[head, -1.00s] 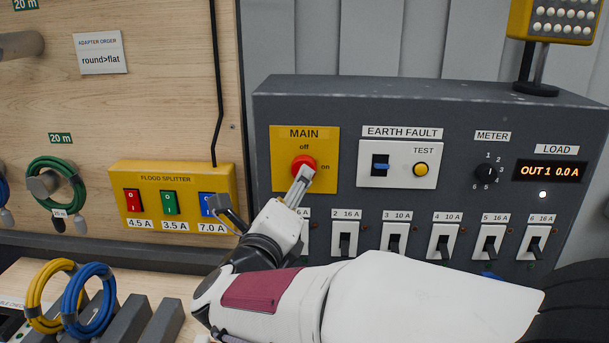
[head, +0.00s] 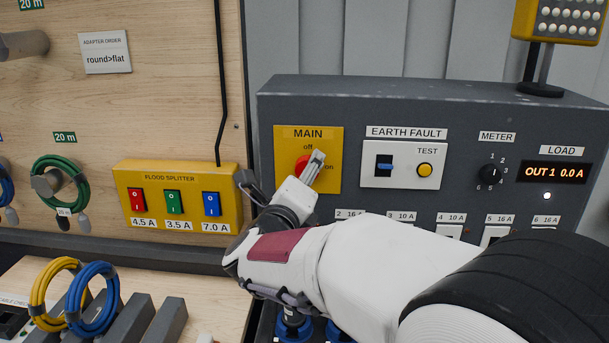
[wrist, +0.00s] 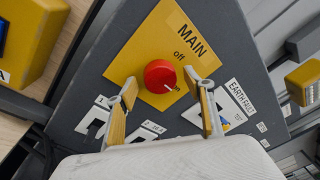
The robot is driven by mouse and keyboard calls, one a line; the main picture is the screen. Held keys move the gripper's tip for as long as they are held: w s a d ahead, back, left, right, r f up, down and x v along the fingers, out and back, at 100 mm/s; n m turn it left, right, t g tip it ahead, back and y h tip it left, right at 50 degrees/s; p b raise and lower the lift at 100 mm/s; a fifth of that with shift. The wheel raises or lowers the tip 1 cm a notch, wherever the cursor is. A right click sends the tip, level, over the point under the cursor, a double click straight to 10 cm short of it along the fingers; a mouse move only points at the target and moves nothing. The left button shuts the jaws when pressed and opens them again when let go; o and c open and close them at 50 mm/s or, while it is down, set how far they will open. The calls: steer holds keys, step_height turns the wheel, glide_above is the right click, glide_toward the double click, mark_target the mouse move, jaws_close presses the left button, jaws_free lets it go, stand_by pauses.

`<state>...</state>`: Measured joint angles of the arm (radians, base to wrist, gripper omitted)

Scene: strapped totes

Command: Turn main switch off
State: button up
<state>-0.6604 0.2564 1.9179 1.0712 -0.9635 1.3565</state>
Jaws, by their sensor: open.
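The main switch is a red round knob (head: 302,163) on a yellow plate (head: 332,136) marked MAIN, with "off" above the knob and "on" to its right. In the wrist view the red knob (wrist: 160,76) shows a white pointer line directed toward the "on" label, which is partly hidden. My gripper (wrist: 165,98) is open, with its two yellow-padded fingers on either side of the knob's near side. In the head view my gripper (head: 314,165) covers part of the knob. Whether the fingers touch it, I cannot tell.
The grey panel also holds the earth fault switch (head: 384,166), a yellow test button (head: 425,170), the meter dial (head: 490,173) and a row of breakers below, partly hidden by my arm. The yellow flood splitter (head: 178,180) is left of the panel. The load display (head: 554,172) reads OUT 1 0.0 A.

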steer(key=c, duration=1.1)
steer(key=shift+n, duration=0.4)
steer(key=shift+d+f+n+t+y, duration=0.1)
steer(key=shift+n+t+y, duration=0.3)
steer(key=shift+n, duration=2.75)
steer(key=shift+d+f+n+t+y, duration=0.15)
steer(key=shift+n+y, duration=0.3)
steer(key=shift+n, duration=2.65)
steer(key=shift+a+n+t+y, duration=0.1)
steer(key=shift+n+t+y, duration=0.3)
steer(key=shift+n, duration=2.75)
